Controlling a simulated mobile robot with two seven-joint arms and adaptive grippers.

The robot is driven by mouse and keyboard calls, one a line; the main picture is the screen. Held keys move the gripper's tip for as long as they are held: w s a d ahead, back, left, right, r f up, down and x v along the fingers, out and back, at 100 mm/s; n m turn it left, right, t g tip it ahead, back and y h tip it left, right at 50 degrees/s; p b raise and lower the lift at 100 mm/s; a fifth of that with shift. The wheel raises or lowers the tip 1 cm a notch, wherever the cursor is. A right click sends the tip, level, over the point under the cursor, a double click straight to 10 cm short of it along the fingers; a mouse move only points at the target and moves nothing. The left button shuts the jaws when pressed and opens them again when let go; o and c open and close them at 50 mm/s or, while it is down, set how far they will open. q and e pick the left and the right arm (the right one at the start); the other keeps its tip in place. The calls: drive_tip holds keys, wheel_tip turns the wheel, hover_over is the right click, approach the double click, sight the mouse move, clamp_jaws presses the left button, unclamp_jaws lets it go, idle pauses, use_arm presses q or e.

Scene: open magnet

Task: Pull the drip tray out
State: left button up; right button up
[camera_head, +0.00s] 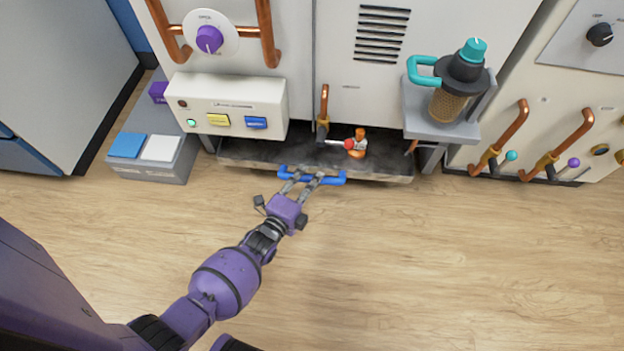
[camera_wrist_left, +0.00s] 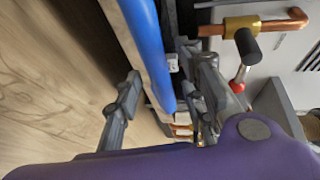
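The drip tray (camera_head: 245,152) is a wide, dark, shallow tray low under the pale cabinet, with a blue bar handle (camera_head: 328,176) on its front edge. My left gripper (camera_head: 304,177) reaches that handle from the front, near its left and middle part. In the left wrist view, the blue handle (camera_wrist_left: 146,42) runs between the two spread fingers of my left gripper (camera_wrist_left: 163,80). A gap shows on the left finger's side; whether the right finger touches the handle I cannot tell. My right gripper is not in view.
A grey box (camera_head: 160,172) stands left, and a grey shelf (camera_head: 430,125) with a canister right. The wooden floor (camera_head: 430,260) in front is clear.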

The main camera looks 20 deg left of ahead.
use_arm(q)
drive_tip(key=shift+x, duration=0.95)
drive_tip(key=shift+s, duration=0.1)
clamp_jaws()
